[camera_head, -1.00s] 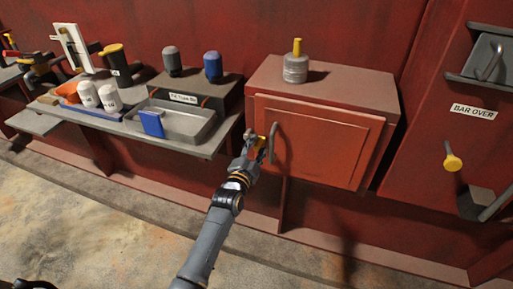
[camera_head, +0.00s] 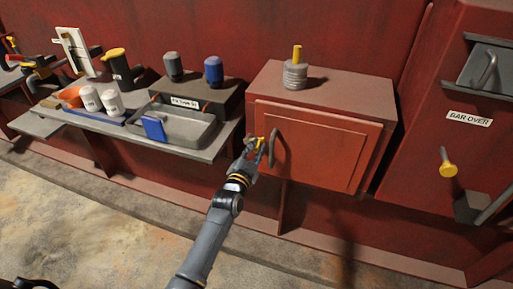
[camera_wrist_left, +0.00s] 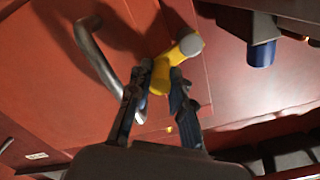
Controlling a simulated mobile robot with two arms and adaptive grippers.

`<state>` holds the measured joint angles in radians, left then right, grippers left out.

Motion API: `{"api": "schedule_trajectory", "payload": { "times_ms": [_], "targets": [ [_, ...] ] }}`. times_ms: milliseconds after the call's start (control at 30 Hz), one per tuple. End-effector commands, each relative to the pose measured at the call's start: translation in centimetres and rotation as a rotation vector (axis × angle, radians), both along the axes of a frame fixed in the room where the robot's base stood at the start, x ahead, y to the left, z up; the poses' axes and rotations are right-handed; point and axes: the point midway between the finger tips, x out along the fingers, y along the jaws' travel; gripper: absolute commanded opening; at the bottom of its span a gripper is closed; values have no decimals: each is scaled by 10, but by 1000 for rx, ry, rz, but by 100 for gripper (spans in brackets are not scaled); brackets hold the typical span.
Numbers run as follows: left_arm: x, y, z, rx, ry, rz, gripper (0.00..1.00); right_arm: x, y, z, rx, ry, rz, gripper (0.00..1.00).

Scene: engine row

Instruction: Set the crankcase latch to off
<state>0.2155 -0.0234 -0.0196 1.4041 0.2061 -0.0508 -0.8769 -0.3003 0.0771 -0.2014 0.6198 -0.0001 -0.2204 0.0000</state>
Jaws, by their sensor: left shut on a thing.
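The crankcase latch (camera_wrist_left: 174,62) is a yellow lever with a grey round pivot at the left edge of the red cabinet door (camera_head: 318,142). In the head view only a little yellow of the latch (camera_head: 260,141) shows between my fingers. My left gripper (camera_head: 257,148) is shut on the latch, beside the curved grey door handle (camera_head: 275,146). In the left wrist view my left gripper (camera_wrist_left: 160,84) has its two dark fingers on either side of the yellow lever. The door is closed. No off marking is readable. My right gripper does not show.
A grey shelf (camera_head: 205,154) to the left holds a tray (camera_head: 185,127), a blue block, white cans and bottles. A grey canister (camera_head: 295,76) stands on the cabinet. At right is a panel labelled BAR OVER (camera_head: 469,118) with a yellow knob (camera_head: 448,170).

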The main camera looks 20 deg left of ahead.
Motion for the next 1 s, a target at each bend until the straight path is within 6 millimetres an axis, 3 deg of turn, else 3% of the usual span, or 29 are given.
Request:
{"api": "schedule_trajectory", "payload": {
  "times_ms": [400, 1000],
  "targets": [
    [0, 10, 18, -397, 14, 0, 0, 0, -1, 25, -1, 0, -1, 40],
    [1, 32, 30, -953, 30, 1, 0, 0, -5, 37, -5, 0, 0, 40]
  ]
}}
